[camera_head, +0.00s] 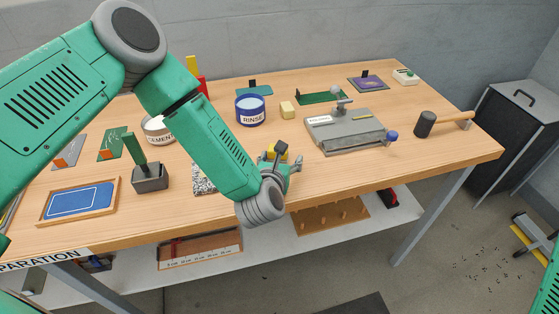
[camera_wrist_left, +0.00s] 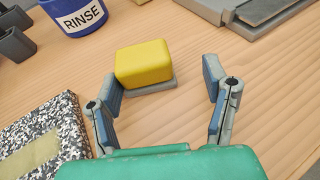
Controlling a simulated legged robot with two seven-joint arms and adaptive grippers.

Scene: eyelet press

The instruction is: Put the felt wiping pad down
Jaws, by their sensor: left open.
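The felt wiping pad, seen as a yellow block on a thin grey base, shows in the left wrist view (camera_wrist_left: 143,64). It appears to lie flat on the wooden table. In the head view it is partly hidden by my gripper, and only a bit of its yellow (camera_head: 271,154) shows. My left gripper (camera_wrist_left: 160,85) is open, with its fingers spread wide at the pad's near side. The left finger is close to the pad's left edge; I cannot tell if they touch. The right finger is clear of it. My right gripper is out of view.
A blue RINSE pot (camera_head: 251,110) and a pale yellow block (camera_head: 287,109) stand behind the pad. A grey plate fixture (camera_head: 345,135) is to the right, with a mallet (camera_head: 428,124) beyond. A speckled slab (camera_head: 203,178) lies to the left. Bare table lies right of the gripper.

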